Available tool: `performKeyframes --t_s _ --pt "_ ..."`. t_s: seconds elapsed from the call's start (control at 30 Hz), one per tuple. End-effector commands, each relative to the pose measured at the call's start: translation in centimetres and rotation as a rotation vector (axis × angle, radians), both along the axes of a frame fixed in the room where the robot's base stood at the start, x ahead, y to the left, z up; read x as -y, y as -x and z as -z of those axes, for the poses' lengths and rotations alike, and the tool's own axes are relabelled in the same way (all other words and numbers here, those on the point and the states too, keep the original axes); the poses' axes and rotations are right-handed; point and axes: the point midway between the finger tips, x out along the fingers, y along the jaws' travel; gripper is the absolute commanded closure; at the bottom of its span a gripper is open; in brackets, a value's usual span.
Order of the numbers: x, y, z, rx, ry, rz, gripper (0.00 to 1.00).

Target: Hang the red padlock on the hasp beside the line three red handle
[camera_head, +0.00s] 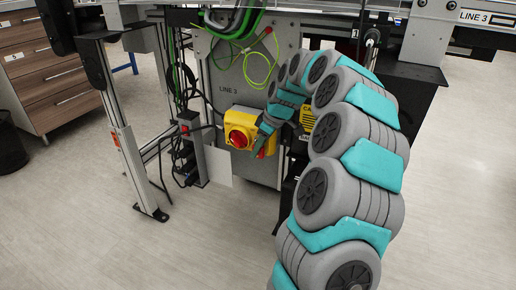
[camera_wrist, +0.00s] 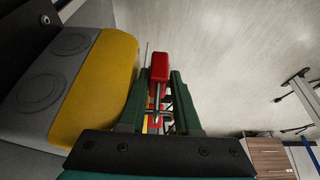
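The red padlock (camera_wrist: 159,67) shows in the wrist view, its body at the fingertips and its metal shackle towards my palm. My gripper (camera_wrist: 162,75) has its two green fingers close on either side of the body and appears shut on it. In the head view my gripper (camera_head: 264,146) points down, just right of the red handle (camera_head: 239,138) on its yellow box (camera_head: 231,121). The box's yellow side (camera_wrist: 95,88) is close on the left in the wrist view. The hasp is not clear; I cannot tell whether the shackle is around it.
A socket strip (camera_head: 189,150) and a metal leg (camera_head: 132,165) stand to the left. Wooden drawers (camera_head: 47,75) are at the far left. The front floor is clear.

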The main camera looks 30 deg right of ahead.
Motion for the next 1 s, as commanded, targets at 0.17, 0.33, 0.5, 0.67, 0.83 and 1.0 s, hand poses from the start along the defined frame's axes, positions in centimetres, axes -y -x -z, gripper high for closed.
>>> performKeyframes --t_s 0.17,0.33,0.5,0.67,0.83,1.0 --pt "0.4 -0.1 -0.3 0.007 0.006 0.005 0.41" --pt "0.7 0.2 -1.5 0.012 0.007 0.006 0.41" --pt "1.3 1.0 -4.0 0.012 0.008 0.006 0.41" --pt "1.9 1.8 -6.4 0.011 0.007 0.006 0.41" --pt "2.1 2.2 -7.5 0.009 0.007 0.005 0.41" --pt "1.4 2.5 -7.7 0.003 0.004 0.002 0.41"
